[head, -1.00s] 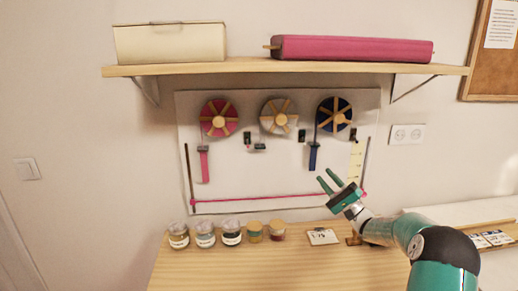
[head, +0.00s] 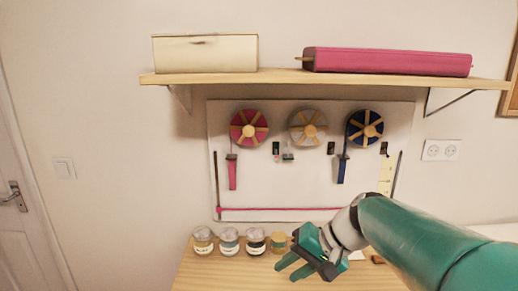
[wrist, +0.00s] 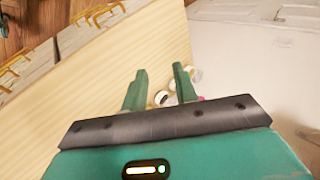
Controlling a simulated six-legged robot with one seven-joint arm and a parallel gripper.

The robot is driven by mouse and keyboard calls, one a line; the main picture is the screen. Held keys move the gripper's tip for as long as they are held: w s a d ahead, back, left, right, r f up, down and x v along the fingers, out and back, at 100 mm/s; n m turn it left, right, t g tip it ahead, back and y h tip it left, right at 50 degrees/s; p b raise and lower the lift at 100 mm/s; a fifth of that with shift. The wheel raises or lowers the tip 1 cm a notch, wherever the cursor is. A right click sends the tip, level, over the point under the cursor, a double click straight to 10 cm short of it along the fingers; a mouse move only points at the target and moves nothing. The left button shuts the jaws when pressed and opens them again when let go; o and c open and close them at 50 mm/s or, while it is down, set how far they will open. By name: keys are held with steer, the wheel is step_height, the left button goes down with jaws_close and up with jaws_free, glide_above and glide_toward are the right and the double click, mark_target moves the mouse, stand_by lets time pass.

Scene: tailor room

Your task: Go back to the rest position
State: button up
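My gripper (head: 290,267) is in front of the wooden table top (head: 215,278), at the lower middle of the head view. Its two green fingers point down and left and stand apart, with nothing seen between them. In the wrist view, my gripper (wrist: 157,82) also shows its fingers spread, with small jars (wrist: 165,97) beyond them. My arm reaches in from the right edge of the head view.
Several jars (head: 229,241) stand in a row at the table's back. Above hangs a white board with pink (head: 249,128), grey and blue reels. A shelf (head: 290,78) holds a cream box (head: 205,54) and a pink roll (head: 390,62). A door (head: 25,200) is at left.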

steer(key=s+d+f+n+t+h, duration=0.1)
steer(key=s+d+h, duration=0.2)
steer(key=s, duration=0.4)
steer(key=s+d+n+t+h, duration=0.1)
steer(key=s+d+t+h, duration=0.1)
steer(key=s+d+h, duration=0.2)
steer(key=s+d, duration=0.1)
steer(key=s, duration=0.2)
steer(key=shift+d+f+h, duration=0.3)
steer(key=shift+f, duration=0.1)
